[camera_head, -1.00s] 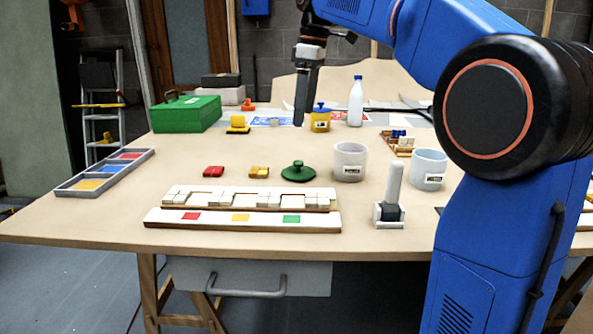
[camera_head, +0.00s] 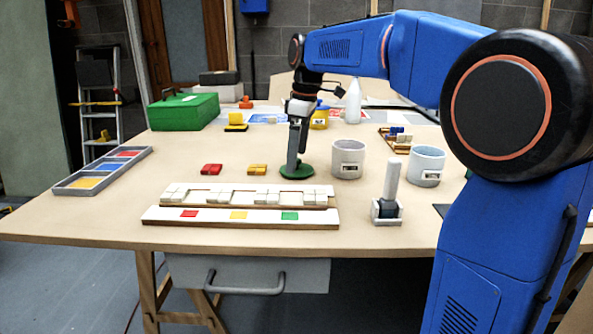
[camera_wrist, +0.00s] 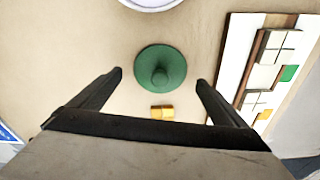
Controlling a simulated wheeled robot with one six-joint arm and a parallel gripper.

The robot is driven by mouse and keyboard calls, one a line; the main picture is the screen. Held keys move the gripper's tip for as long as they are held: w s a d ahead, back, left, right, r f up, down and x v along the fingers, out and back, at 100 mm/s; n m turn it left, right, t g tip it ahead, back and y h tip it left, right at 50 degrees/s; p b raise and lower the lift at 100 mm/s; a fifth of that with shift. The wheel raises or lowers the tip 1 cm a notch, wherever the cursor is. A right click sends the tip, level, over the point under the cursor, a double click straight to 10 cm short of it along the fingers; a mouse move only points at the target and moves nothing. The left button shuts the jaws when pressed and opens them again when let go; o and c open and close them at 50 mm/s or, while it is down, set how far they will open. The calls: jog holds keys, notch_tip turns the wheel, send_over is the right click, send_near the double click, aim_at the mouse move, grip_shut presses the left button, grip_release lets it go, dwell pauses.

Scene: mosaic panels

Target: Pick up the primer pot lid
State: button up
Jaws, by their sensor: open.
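The round green lid with a central knob (camera_head: 297,172) lies flat on the table, left of a grey labelled pot (camera_head: 347,160). In the wrist view the lid (camera_wrist: 147,58) is seen from above, with its knob roughly midway between my fingers. My gripper (camera_head: 292,168) points down at the lid and partly covers it in the head view. In the wrist view my gripper (camera_wrist: 159,79) is open and empty, with one finger on each side of the lid. I cannot tell the exact height of the fingertips above it. The label's text is too small to read.
Yellow tiles (camera_head: 257,169) and red tiles (camera_head: 211,169) lie left of the lid. The mosaic panel (camera_head: 160,215) lies in front. A second grey pot (camera_head: 428,166) and a white-handled tool (camera_head: 391,185) stand to the right. A green box (camera_head: 184,111) stands at the back left.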

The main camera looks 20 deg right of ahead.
jog(key=shift+a+f, duration=0.1)
jog(key=shift+f, duration=1.1)
jog(key=shift+w, duration=0.1)
jog(key=c, duration=1.1)
